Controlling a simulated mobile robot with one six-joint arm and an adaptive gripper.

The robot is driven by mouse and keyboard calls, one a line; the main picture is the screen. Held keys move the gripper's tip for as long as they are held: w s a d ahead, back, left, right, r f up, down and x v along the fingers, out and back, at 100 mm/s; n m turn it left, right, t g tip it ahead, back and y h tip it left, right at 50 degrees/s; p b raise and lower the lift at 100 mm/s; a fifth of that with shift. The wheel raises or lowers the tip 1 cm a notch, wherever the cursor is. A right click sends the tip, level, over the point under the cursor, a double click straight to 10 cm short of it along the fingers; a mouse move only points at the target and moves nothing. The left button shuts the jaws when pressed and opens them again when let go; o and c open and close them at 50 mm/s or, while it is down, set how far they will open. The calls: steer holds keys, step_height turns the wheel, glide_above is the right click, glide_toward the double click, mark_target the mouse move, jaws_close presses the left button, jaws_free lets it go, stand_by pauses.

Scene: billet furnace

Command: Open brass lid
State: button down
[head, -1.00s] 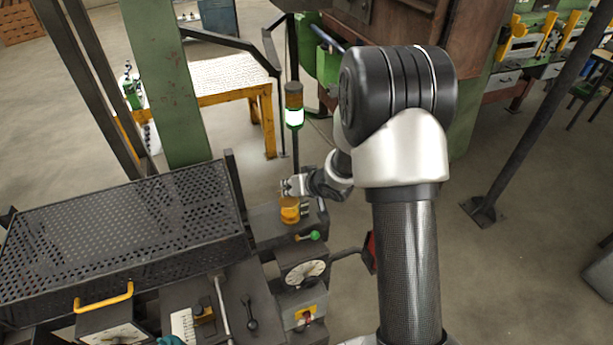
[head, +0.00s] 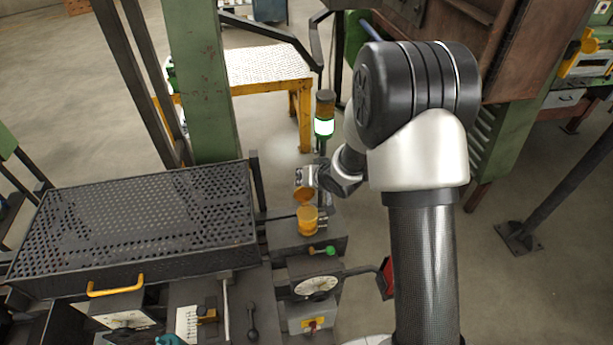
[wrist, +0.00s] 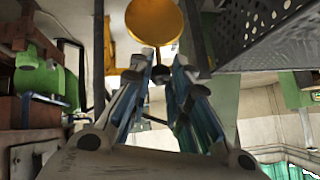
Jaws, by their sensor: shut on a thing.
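The brass lid (head: 304,194) is tilted up above a brass cup (head: 307,224) on the dark machine top. The cup's mouth shows uncovered below it. My gripper (head: 306,178) is at the lid's upper edge, on the far side of the cup. In the wrist view the lid (wrist: 153,22) shows as a round brass disc just beyond my fingertips (wrist: 155,68). The fingers are shut on the lid's edge or a small dark part of it; which one is hard to tell.
A perforated dark guard (head: 140,220) with a yellow handle stands left of the cup. A lit signal lamp (head: 324,120) stands behind my gripper. A green-knobbed lever (head: 328,251) and a dial (head: 316,286) are in front of the cup.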

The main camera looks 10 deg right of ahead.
steer(key=shift+w+r, duration=0.45)
steer(key=shift+r, duration=0.05)
steer(key=c, duration=1.8)
jaws_free()
steer(key=o, duration=0.3)
steer(key=shift+s+f, duration=0.15)
steer(key=shift+f, duration=0.1)
steer(key=shift+o, duration=0.2)
steer(key=v, duration=1.2)
steer(key=shift+f, duration=0.1)
steer(key=shift+c, duration=0.4)
